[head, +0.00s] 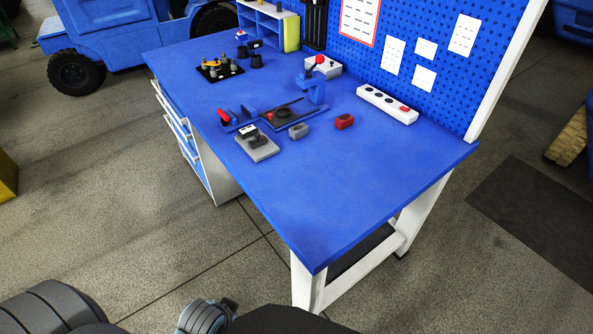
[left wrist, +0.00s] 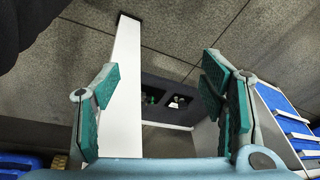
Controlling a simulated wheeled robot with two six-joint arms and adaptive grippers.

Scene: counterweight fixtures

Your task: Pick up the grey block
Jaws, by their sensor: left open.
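The grey block (head: 298,130) is small and lies on the blue workbench (head: 330,190), just right of the dark fixture plate and left of a small red block (head: 344,121). My left gripper (left wrist: 158,100) is open in the left wrist view, its two teal-padded fingers wide apart with nothing between them. That view shows floor, a white post and blue drawers, but not the grey block. In the head view parts of my arm show at the bottom edge, well apart from the block. My right gripper is not seen.
A blue clamp fixture (head: 317,90) stands behind the block. A grey device (head: 257,147) lies to its left. A white power strip (head: 387,105) lies near the pegboard (head: 430,25). The bench's near right part is clear. White bench legs (head: 307,285) stand below.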

